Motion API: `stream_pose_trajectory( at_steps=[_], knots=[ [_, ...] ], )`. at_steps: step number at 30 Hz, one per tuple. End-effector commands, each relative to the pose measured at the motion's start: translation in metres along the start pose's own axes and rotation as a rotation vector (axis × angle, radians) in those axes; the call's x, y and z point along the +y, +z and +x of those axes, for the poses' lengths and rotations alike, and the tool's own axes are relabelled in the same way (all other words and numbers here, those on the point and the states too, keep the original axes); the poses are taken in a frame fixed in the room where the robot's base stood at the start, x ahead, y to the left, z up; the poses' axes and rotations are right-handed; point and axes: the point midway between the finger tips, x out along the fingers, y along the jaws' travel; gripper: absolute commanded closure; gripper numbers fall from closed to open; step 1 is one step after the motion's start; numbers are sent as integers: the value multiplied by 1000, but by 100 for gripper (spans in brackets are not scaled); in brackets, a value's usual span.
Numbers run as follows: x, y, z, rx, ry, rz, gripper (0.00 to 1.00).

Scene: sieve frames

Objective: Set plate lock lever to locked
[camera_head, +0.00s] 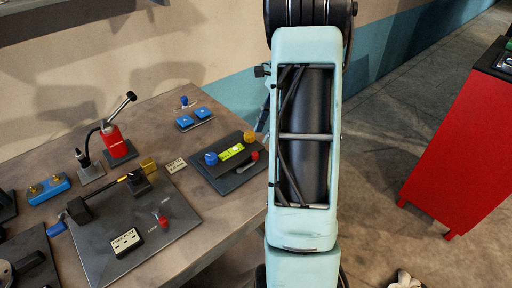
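I cannot tell for sure which control is the plate lock lever. A small red-knobbed lever (162,219) stands on the large grey plate (180,240), beside a white label block (125,242) whose text is too small to read surely. Another red-tipped lever (248,163) sits on a dark panel (222,180) to the right, with a blue knob, a yellow-green display and an orange knob. My gripper is not in view; only my pale blue arm shows, in front of the table's right side.
A red cabinet (460,150) stands at right. Open floor (385,165) lies between.

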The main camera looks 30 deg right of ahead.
Motion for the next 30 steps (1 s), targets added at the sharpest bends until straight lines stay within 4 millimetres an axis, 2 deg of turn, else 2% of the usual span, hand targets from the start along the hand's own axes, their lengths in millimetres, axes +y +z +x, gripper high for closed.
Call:
stream_pose_trajectory(
  at_steps=[6, 12, 16, 24, 30],
  knots=[
    [1, 0, 43, 0, 3, 0, 67],
    [0, 0, 68, 1, 1, -2, 67],
    [0, 0, 75, 3, 0, -2, 67],
    [0, -1, 76, 3, 0, -2, 67],
    [0, -1, 75, 3, 0, -2, 89]
  ],
)
